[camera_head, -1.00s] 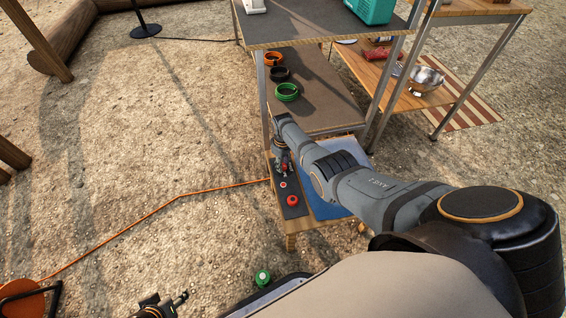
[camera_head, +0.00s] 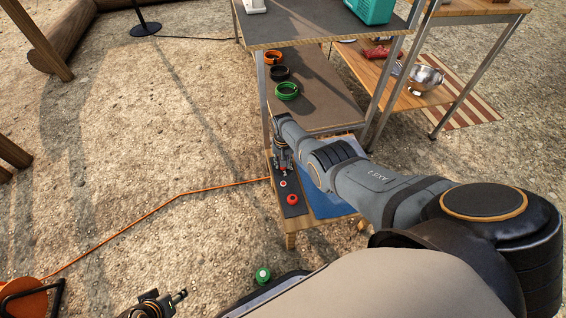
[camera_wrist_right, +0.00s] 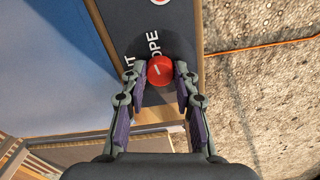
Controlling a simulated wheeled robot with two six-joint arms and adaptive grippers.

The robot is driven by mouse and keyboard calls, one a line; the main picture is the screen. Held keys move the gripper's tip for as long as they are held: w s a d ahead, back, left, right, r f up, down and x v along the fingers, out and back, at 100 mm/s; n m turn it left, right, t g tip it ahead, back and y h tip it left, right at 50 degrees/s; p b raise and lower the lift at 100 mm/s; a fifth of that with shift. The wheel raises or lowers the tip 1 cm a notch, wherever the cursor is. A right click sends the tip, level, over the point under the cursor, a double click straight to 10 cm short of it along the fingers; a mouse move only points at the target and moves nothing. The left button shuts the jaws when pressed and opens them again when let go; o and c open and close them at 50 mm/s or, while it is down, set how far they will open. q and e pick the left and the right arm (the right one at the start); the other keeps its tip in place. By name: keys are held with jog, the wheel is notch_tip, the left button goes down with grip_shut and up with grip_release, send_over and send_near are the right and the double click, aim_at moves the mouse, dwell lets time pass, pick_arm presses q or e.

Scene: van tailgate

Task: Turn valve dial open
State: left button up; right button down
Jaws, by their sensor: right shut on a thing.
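A red round dial (camera_wrist_right: 160,70) with a short white mark sits on a dark panel in the right wrist view. The mark slants up to the right. White lettering, partly hidden, reads like "OPE" beside the dial, with "UT" further left. My right gripper (camera_wrist_right: 155,77) is around the dial and shut on it. In the head view my right gripper (camera_head: 283,164) is over the far part of the dark panel (camera_head: 287,188) and hides the dial. My left gripper (camera_head: 165,302) is low in the head view, away from the panel; its finger opening is unclear.
A red knob (camera_head: 292,199) stands at the panel's near end. A blue mat (camera_head: 325,203) lies beside it. The shelf (camera_head: 320,103) above holds orange, black and green coils. An orange cable (camera_head: 160,208) crosses the gravel. A green-topped object (camera_head: 263,275) is near my base.

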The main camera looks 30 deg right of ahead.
jog(key=shift+m, duration=0.7)
jog(key=c, duration=1)
grip_release()
jog(key=shift+r, duration=0.1)
jog(key=shift+w+r, duration=0.1)
jog(key=shift+r, duration=0.15)
notch_tip(320, 180, up, 11)
jog(key=shift+r, duration=0.15)
